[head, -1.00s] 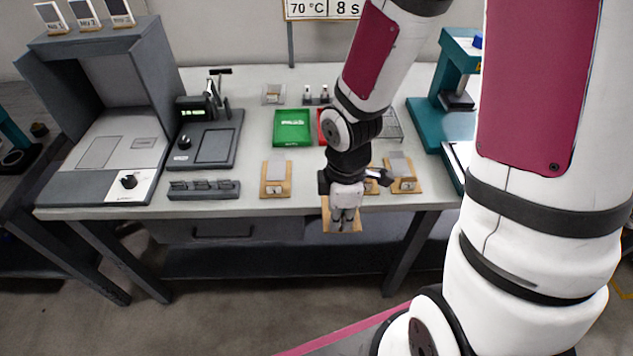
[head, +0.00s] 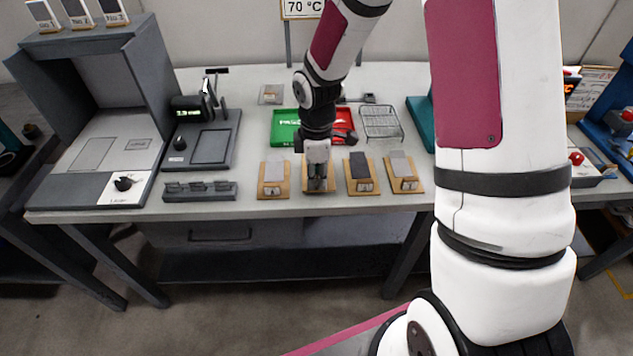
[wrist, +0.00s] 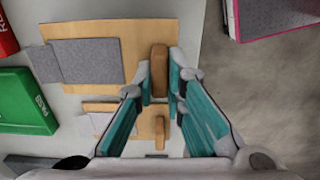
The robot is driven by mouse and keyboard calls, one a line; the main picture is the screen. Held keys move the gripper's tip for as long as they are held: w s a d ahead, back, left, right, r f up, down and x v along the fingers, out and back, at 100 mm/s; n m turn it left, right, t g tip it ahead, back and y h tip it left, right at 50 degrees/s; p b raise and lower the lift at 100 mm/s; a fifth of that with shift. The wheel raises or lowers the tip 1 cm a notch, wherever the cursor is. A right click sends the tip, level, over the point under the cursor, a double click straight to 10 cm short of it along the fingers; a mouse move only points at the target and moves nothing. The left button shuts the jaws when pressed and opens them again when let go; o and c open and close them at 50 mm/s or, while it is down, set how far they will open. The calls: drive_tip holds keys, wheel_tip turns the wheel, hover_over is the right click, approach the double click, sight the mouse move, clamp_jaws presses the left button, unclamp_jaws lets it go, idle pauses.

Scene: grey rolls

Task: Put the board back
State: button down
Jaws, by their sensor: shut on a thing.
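My gripper (head: 317,186) is shut on the upright wooden handle (wrist: 159,72) of a wooden board (wrist: 130,38), which carries a grey sheet (wrist: 88,60). In the head view this board (head: 309,189) is mostly hidden under my gripper. It is at the table's front edge, in the row between a board with a pale grey sheet (head: 273,188) on the left and a board with a dark sheet (head: 362,186) on the right. Whether it touches the table is unclear. Another board with a grey sheet (head: 404,184) lies farther right.
A green tray (head: 285,127) and a red tray (head: 345,130) lie behind the row, with a wire rack (head: 382,122) to the right. A dark slotted holder (head: 200,191) stands left. The neighbouring boards leave narrow gaps.

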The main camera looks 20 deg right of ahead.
drive_tip(key=shift+f, duration=0.95)
drive_tip(key=shift+f, duration=0.2)
drive_tip(key=c, duration=1.7)
unclamp_jaws()
drive_tip(key=shift+o, duration=0.2)
drive_tip(key=shift+r, duration=0.1)
wheel_tip(320, 180, up, 12)
drive_tip(key=shift+r+p, duration=0.1)
drive_tip(key=shift+p, duration=0.4)
drive_tip(key=s+r+m+t, duration=0.1)
drive_tip(key=s+r+m, duration=0.6)
drive_tip(key=s, duration=0.5)
drive_tip(key=s+r+m+t, duration=0.2)
drive_tip(key=s+r+m, duration=0.5)
drive_tip(key=s, duration=0.6)
wheel_tip(320, 180, up, 3)
drive_tip(key=shift+d+f+t, duration=0.15)
drive_tip(key=shift+f+t, duration=0.05)
drive_tip(key=shift+t, duration=0.1)
